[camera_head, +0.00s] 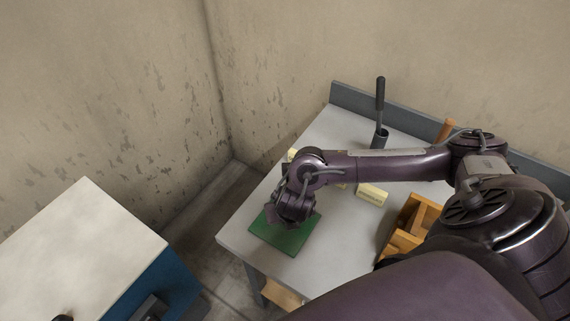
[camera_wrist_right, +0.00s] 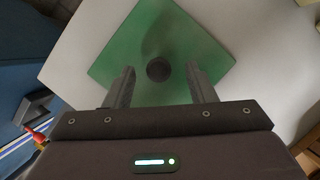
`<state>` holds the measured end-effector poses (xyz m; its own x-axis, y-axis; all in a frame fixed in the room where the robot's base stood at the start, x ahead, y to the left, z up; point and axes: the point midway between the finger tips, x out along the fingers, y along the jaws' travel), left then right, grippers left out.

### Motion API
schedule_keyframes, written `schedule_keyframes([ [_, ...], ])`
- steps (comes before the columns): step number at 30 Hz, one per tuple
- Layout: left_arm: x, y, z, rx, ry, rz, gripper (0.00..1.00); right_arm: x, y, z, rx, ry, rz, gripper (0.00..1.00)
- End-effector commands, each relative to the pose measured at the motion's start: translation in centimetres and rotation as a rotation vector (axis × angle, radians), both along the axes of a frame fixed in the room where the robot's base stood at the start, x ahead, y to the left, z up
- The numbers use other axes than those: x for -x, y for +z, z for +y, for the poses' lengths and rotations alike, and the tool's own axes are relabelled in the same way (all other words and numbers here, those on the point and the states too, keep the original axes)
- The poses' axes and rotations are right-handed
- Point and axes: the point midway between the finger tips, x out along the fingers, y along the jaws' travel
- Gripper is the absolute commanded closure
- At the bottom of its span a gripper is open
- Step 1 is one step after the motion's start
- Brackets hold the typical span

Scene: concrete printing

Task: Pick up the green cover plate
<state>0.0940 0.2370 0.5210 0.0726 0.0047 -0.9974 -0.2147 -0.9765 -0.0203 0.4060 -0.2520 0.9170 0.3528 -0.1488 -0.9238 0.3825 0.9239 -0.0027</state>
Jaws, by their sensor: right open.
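The green cover plate (camera_head: 288,236) lies flat on the grey table near its left front corner. In the right wrist view the plate (camera_wrist_right: 133,50) shows a round dark knob (camera_wrist_right: 158,68) on its top. My right gripper (camera_head: 287,219) is above the plate in the head view and hides part of it. In the right wrist view my right gripper (camera_wrist_right: 160,88) is open, with one finger on each side of the knob and gaps between. I cannot tell how far the fingertips are above the plate. My left gripper is not in view.
Pale yellow blocks (camera_head: 372,194) lie on the table (camera_head: 240,237) behind my right forearm. A dark cup with a black-handled tool (camera_head: 380,108) stands farther back. A wooden box (camera_head: 410,228) is at the right. A blue cabinet with a pale top (camera_head: 80,250) stands at the left.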

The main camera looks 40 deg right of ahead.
Motion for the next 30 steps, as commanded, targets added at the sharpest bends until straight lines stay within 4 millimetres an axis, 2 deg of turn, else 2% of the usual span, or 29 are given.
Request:
schedule_keyframes([
  [4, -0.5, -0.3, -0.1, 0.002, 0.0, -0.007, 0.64, -0.7, -1.9, -0.2, -0.001, -0.002, 0.001, 0.5],
  [9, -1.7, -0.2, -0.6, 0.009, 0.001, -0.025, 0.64, -1.0, -2.4, -0.2, -0.002, 0.001, -0.001, 0.5],
  [13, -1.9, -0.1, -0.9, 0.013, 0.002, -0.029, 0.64, -1.0, -2.4, -0.2, -0.002, 0.0, -0.001, 0.5],
  [25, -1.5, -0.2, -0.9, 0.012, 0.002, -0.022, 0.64, -0.9, -2.3, -0.2, -0.002, 0.0, -0.001, 1.0],
  [30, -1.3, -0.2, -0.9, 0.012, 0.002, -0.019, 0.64, -1.0, -2.3, -0.2, -0.002, -0.001, -0.002, 1.0],
])
